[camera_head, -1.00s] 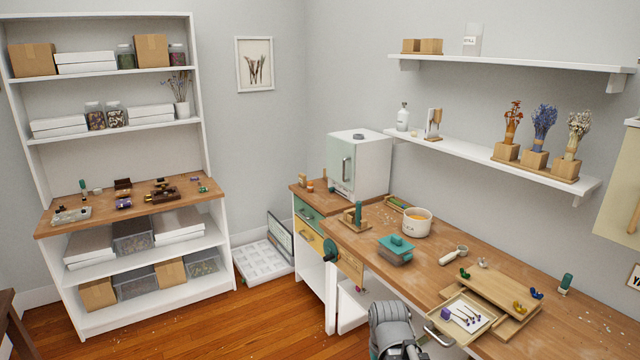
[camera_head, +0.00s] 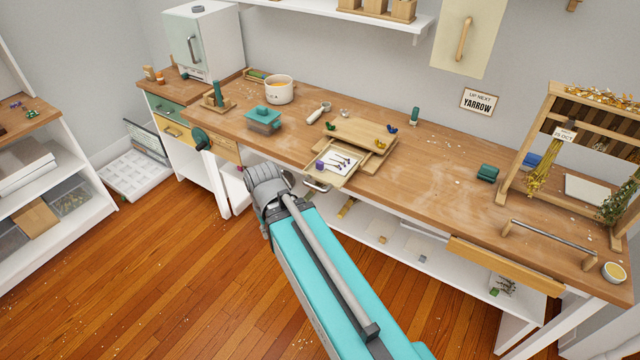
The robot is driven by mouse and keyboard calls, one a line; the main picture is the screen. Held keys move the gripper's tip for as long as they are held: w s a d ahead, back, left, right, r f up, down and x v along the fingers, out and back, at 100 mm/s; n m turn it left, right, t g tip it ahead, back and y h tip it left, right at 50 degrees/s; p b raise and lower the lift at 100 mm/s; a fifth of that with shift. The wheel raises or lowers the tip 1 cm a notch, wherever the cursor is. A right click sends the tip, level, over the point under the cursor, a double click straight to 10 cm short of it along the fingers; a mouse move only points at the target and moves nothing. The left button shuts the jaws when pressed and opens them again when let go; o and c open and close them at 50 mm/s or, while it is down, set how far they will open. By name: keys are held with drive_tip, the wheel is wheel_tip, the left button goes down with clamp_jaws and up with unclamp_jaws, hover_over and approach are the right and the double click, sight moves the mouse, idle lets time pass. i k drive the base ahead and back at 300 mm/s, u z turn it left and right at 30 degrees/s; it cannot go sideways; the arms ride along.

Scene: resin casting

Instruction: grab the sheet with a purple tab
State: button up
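A white sheet (camera_head: 343,160) with several dark pressed stems lies in a shallow wooden tray (camera_head: 343,182) at the front edge of the workbench. A small purple tab (camera_head: 319,165) sits at the sheet's left edge. My turquoise and grey arm reaches up from the bottom of the picture, and its grey joint is left of and below the tray. Nothing touches the sheet from above.
A wooden board (camera_head: 352,130) with green, blue and yellow clips is just behind. A teal-lidded container (camera_head: 263,118) and white pot (camera_head: 279,90) stand left. The bench right of the tray is mostly clear.

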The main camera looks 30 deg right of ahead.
sight(335, 162)
drive_tip(key=z, duration=0.55)
drive_tip(key=k, duration=1.35)
drive_tip(key=z, duration=0.85)
drive_tip(key=i, duration=1.5)
drive_tip(key=u, duration=0.65)
